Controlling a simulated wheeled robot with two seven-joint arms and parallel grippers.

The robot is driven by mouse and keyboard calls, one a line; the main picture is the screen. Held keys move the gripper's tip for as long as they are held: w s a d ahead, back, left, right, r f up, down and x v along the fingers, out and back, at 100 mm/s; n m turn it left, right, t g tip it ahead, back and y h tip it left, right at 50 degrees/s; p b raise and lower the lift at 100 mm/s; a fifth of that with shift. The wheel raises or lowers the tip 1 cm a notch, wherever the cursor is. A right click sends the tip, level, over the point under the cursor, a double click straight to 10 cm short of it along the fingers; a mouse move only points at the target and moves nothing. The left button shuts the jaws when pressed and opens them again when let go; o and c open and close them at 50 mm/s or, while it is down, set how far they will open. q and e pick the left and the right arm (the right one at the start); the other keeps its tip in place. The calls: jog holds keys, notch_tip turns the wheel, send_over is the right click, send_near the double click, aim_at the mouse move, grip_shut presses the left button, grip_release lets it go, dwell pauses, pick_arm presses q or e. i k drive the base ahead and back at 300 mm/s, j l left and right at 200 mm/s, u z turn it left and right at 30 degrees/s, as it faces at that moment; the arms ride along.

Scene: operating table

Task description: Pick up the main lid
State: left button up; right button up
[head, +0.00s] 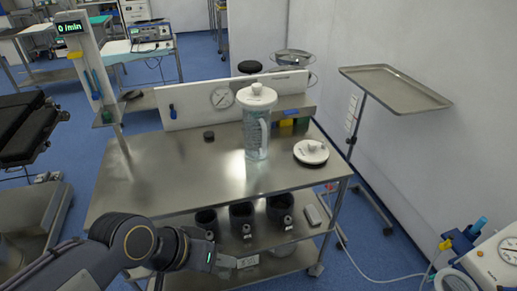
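A round white lid (311,151) with a raised knob and a dark underside lies on the right part of the steel table top. A clear, tall canister (256,135) with a handle stands left of it, and a second white lid (257,95) sits on top of the canister. I cannot tell from the picture which one is the main lid. My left gripper (237,262) is low in front of the table, well below and left of both lids. Whether its fingers are apart is unclear. My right gripper is not in view.
The steel table (180,180) has free room at its left and front. A small dark round piece (208,136) lies near the back panel (190,104) with its gauge. Several dark cups (242,218) stand below the table top. A tray stand (395,88) is at right.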

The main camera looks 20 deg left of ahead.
aim_at(309, 151)
jog(key=u, duration=0.3)
jog(key=z, duration=1.55)
jog(key=u, duration=1.55)
jog(key=i+j+u, duration=0.1)
jog(key=i+u, duration=0.35)
jog(key=i+l+u, duration=0.1)
jog(key=i+u, duration=0.3)
jog(key=i, duration=0.1)
